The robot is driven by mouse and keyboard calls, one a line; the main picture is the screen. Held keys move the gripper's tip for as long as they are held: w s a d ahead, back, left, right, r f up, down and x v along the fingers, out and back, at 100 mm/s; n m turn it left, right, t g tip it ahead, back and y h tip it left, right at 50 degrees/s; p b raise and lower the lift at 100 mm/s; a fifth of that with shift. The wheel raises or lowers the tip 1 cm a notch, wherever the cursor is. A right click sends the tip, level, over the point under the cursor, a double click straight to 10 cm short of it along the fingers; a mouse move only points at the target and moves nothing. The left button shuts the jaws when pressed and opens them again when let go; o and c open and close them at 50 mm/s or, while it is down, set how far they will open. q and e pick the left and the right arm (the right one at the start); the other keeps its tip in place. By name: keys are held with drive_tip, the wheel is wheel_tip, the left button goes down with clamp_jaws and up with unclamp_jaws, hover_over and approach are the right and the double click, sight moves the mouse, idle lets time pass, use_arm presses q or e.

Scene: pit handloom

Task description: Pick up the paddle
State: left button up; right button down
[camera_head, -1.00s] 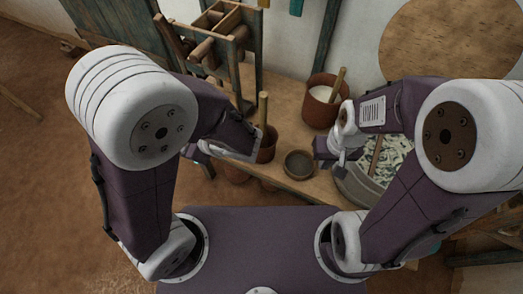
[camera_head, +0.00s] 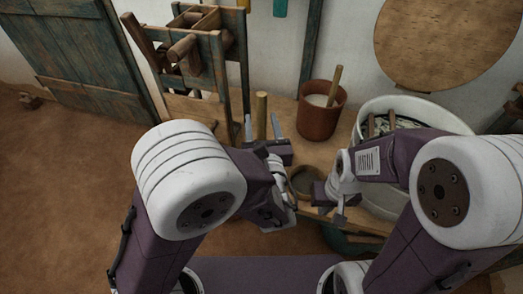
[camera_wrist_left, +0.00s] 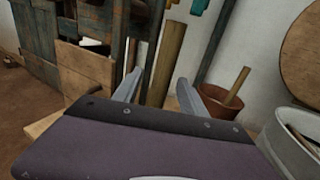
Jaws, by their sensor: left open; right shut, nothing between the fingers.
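An upright wooden handle (camera_head: 261,108), which may be the paddle, rises between the fingers of my left gripper (camera_head: 261,126). My left gripper is open, with one finger on each side of it. In the left wrist view the handle (camera_wrist_left: 166,62) stands between the two fingertips (camera_wrist_left: 159,88); I cannot tell whether they touch it. Its lower end is hidden behind my gripper. A second wooden stick (camera_head: 335,84) leans in a terracotta pot of white stuff. My right gripper (camera_head: 338,208) is shut and empty in front of the bench.
The terracotta pot (camera_head: 319,122) stands right of the handle. A small dark bowl (camera_head: 303,178) sits between my grippers. A wooden frame (camera_head: 222,75) stands behind to the left.

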use_arm(q)
drive_tip(key=w+b, duration=0.1)
drive_tip(key=w, duration=0.3)
drive_tip(key=shift+w+a, duration=0.15)
drive_tip(key=shift+w, duration=0.05)
drive_tip(key=shift+w+r, duration=0.1)
drive_tip(key=shift+w, duration=0.2)
clamp_jaws()
